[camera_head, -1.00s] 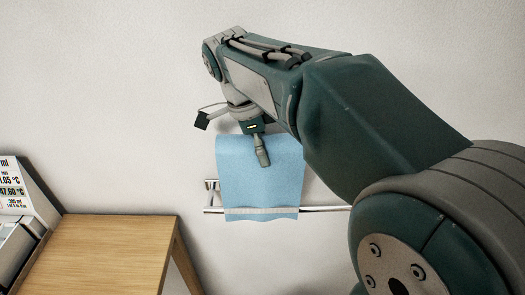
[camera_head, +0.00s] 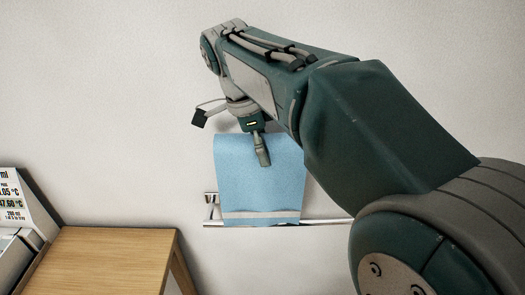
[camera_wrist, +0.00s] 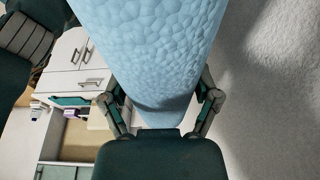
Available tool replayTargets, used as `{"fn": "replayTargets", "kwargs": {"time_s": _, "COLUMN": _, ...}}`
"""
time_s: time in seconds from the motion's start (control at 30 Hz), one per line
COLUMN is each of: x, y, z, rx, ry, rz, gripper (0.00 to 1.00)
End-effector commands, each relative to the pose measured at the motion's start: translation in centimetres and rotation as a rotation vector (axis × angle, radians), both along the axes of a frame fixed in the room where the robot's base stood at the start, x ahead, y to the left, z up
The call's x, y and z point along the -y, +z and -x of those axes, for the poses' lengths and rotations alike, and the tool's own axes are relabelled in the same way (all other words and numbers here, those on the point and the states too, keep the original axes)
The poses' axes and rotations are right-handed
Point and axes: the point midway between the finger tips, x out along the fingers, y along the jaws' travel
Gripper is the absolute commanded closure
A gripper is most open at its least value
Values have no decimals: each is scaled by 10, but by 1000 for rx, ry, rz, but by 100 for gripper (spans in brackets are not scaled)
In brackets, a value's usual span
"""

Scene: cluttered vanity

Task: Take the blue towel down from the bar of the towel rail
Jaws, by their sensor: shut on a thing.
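The blue towel (camera_head: 258,180) hangs from my gripper (camera_head: 262,152) in front of the wall, its top well above the bar. A pale stripe crosses it near the lower edge. The chrome towel rail (camera_head: 325,222) runs level behind or through the towel's lowest part; the towel hides that stretch, so I cannot tell if they touch. In the wrist view the towel (camera_wrist: 150,45) fills the space between the two fingers of my gripper (camera_wrist: 162,100), which is shut on it.
A wooden table (camera_head: 110,260) stands at the lower left, with a white box-like item with printed figures (camera_head: 12,205) at its left. The wrist view shows a white drawer cabinet (camera_wrist: 75,70) on the left. The wall above the rail is bare.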

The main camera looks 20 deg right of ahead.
Motion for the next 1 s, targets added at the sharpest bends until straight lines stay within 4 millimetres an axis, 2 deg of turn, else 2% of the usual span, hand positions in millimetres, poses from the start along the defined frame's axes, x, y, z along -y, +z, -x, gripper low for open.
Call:
{"fn": "replayTargets", "kwargs": {"time_s": 0.43, "x": 0, "y": 3, "z": 2, "rx": 0, "ry": 0, "rz": 0, "gripper": 79}}
{"fn": "replayTargets", "kwargs": {"time_s": 1.0, "x": 0, "y": 3, "z": 49, "rx": 1, "ry": 0, "rz": 0, "gripper": 79}}
